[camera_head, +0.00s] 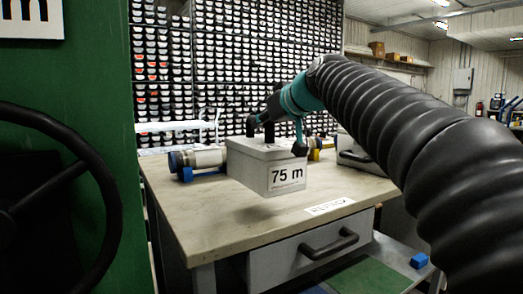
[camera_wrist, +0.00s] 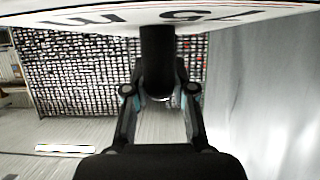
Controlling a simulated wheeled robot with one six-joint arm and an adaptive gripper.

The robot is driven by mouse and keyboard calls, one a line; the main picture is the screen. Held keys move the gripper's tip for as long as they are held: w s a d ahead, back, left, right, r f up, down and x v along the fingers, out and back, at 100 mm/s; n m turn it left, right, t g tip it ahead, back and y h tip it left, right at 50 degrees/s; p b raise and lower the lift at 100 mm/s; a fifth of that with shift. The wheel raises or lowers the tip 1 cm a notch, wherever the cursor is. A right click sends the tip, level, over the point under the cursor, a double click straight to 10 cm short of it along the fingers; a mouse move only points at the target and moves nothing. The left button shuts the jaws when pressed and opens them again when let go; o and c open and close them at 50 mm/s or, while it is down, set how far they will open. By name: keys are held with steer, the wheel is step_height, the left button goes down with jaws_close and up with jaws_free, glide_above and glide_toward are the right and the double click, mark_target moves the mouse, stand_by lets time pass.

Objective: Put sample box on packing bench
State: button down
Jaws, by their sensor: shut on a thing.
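The grey sample box (camera_head: 255,169), with a "75 m" label on its front, is in the middle of the head view, over the wooden top of the packing bench (camera_head: 220,232). My gripper (camera_head: 283,138) is on top of the box, shut on its dark handle. A soft shadow lies on the bench below the box, and the box looks slightly raised; the exact gap is hard to tell. In the wrist view my gripper (camera_wrist: 160,98) closes around the dark handle (camera_wrist: 158,62), with the box's labelled face (camera_wrist: 110,18) upside down along the top edge.
A metal cylinder (camera_head: 205,157) in a blue cradle lies left of the box. Another grey case (camera_head: 352,154) stands behind right. A white label strip (camera_head: 329,206) lies by the front edge, above a drawer handle (camera_head: 328,245). A green machine with a black wheel (camera_head: 105,190) stands left.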

mark_target(288, 146)
steer(key=w+f, duration=0.1)
steer(key=w, duration=0.2)
steer(key=w+a+f, duration=0.1)
steer(key=shift+w+f, duration=0.25)
steer(key=shift+f, duration=0.05)
steer(key=shift+f+b, duration=0.3)
steer(key=shift+f, duration=1.7)
steer(key=c, duration=1.4)
jaws_free()
steer(key=shift+f, duration=0.25)
steer(key=o, duration=0.4)
steer(key=shift+r, duration=0.1)
steer(key=shift+r, duration=0.15)
steer(key=b+v, duration=0.1)
steer(key=v, duration=1.1)
steer(key=shift+d, duration=0.1)
